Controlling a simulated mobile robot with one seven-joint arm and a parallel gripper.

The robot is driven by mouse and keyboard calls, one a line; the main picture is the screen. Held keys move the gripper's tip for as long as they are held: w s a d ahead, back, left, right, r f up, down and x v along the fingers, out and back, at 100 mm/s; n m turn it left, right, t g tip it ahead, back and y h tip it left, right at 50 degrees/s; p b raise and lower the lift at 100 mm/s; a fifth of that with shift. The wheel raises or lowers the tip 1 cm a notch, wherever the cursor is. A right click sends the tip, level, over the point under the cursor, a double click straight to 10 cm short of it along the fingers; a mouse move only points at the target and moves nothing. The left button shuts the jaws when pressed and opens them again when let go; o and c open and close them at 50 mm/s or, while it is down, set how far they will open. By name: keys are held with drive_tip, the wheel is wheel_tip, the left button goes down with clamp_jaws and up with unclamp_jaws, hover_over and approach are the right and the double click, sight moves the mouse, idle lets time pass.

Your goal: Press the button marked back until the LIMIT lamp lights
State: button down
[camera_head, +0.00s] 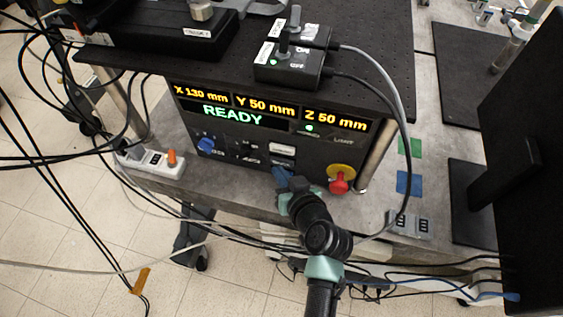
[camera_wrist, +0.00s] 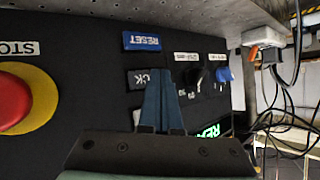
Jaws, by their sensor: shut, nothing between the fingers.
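The dark button marked back (camera_wrist: 135,79) shows in the wrist view with only "CK" of its label readable; the fingers cover part of it. My gripper (camera_wrist: 161,72) is shut and empty, its blue fingertips at that button's edge; I cannot tell whether they touch it. In the head view my gripper (camera_head: 281,173) reaches the lower panel and hides the button. The display (camera_head: 232,115) reads READY, X 130 mm, Y 50 mm, Z 50 mm. A small green lamp (camera_head: 310,128) glows. Beside it, a blurred label (camera_head: 344,141) may read LIMIT; no lit lamp shows there.
A blue RESET button (camera_wrist: 142,41) sits beside the back button. A red stop knob on a yellow ring (camera_head: 339,181) is to my gripper's right. A pale button (camera_head: 282,149) is above the fingers. A blue knob (camera_head: 206,143) is at left. Cables hang around the bench.

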drive_tip(key=shift+w+d, duration=0.15)
drive_tip(key=shift+w, duration=0.2)
idle(0.8)
drive_tip(key=shift+s, duration=0.1)
drive_tip(key=shift+s+a, duration=0.3)
drive_tip(key=shift+s, duration=0.35)
drive_tip(key=s, duration=0.1)
drive_tip(key=s+a, duration=0.1)
drive_tip(key=s, duration=0.1)
drive_tip(key=s+p, duration=0.1)
drive_tip(key=shift+s+a, duration=0.25)
drive_tip(key=shift+s, duration=0.15)
drive_tip(key=shift+s, duration=0.1)
idle(0.7)
